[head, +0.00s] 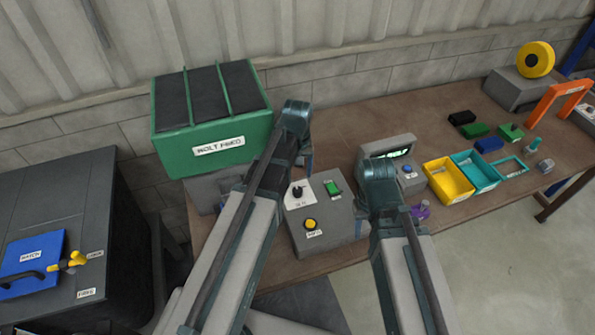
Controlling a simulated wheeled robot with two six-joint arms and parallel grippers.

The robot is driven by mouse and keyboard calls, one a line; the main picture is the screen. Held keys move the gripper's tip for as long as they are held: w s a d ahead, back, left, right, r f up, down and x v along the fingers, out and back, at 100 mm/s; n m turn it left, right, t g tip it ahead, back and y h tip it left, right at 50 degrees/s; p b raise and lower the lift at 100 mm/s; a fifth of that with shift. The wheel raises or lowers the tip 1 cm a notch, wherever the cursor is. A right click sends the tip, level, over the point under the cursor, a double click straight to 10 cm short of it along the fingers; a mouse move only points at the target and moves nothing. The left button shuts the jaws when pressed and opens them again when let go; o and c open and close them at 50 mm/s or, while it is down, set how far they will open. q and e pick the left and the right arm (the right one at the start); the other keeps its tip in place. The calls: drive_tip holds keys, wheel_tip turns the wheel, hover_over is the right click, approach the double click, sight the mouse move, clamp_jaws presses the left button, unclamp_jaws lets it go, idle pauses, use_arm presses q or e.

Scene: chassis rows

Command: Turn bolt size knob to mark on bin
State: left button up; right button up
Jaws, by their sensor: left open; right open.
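A grey control box (328,232) stands on the bench, with a black knob (297,192) on a white dial plate on its top. The print on the plate is too small to read, and so is the knob's setting. The green bin (170,150) behind it has a white label (218,146) that seems to read "BOLT FEED"; I make out no size mark on it. My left gripper (306,162) is open, above and behind the knob, apart from it. My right gripper (378,170) is open to the right of the box; its fingers are mostly hidden by the arm.
Right of my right arm are a grey unit with a blue button (407,169), a purple part (421,211), a yellow tray (430,166) and a teal tray (462,160). A black cabinet stands left.

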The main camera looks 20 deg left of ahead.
use_arm(q)
wheel_tip(320, 180, up, 6)
drive_tip(key=p, duration=0.5)
use_arm(e)
wheel_tip(320, 180, up, 6)
use_arm(q)
drive_tip(key=s+d+f+m+b, duration=0.2)
drive_tip(key=s+d+f+b, duration=0.1)
drive_tip(key=s, duration=0.1)
drive_tip(key=s+d+f+m+b, duration=0.3)
drive_tip(key=s+d, duration=0.1)
drive_tip(key=s, duration=0.1)
drive_tip(key=s+d+f+m+y+b, duration=0.1)
drive_tip(key=s+d+f+m+b, duration=0.1)
drive_tip(key=s, duration=0.3)
drive_tip(key=shift+s+d+f+m+b, duration=0.2)
drive_tip(key=shift+d+m+b, duration=0.1)
drive_tip(key=shift+d+m, duration=0.1)
drive_tip(key=shift+s+d+f+m+b, duration=0.1)
drive_tip(key=shift+d+f+m+b, duration=0.1)
drive_tip(key=shift+d+m+b, duration=0.15)
drive_tip(key=shift+w, duration=0.1)
use_arm(e)
wheel_tip(320, 180, down, 9)
drive_tip(key=shift+r, duration=0.1)
